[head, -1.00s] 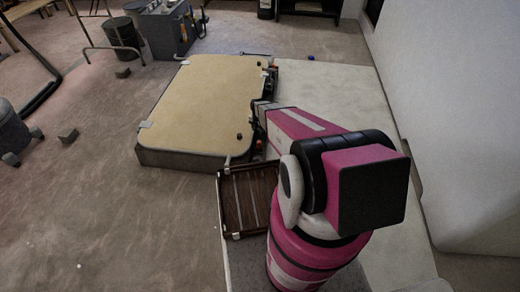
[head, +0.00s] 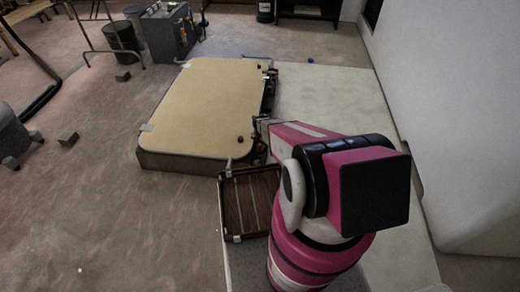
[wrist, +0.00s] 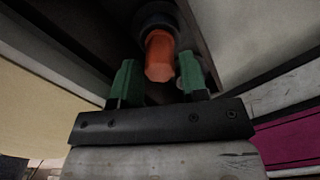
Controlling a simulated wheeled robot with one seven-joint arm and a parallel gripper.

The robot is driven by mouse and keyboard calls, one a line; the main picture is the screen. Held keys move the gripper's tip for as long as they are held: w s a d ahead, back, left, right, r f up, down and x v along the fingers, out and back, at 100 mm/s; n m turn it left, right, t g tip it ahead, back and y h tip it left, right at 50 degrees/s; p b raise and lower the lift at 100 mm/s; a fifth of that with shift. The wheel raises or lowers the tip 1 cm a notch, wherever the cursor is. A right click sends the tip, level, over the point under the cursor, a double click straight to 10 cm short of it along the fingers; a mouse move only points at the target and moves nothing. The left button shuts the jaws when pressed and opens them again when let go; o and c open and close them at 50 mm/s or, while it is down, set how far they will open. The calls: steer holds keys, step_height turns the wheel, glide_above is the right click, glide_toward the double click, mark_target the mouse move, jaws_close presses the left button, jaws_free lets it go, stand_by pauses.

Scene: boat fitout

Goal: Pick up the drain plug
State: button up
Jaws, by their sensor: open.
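The orange drain plug (wrist: 159,57) shows in the wrist view, with a faceted body and a dark round part behind its upper end. It sits in a dark, narrow space between light panels. My gripper (wrist: 157,80) is open, with one green fingertip on each side of the plug. The plug's near end lies between the fingertips, with a visible gap on the left; the right gap looks small. I cannot tell whether the right finger touches it. In the head view my arm hides most of the gripper, beside the tan-topped platform (head: 205,100).
A brown slatted tray (head: 248,203) lies close to my arm, at the platform's near end. A pale floor panel (head: 325,95) and a large white wall (head: 465,120) are on the right. Small dark fittings line the platform's right edge. Open carpet (head: 100,225) lies left.

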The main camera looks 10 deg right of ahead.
steer(key=shift+f, duration=0.9)
steer(key=c, duration=0.7)
steer(key=shift+r, duration=0.2)
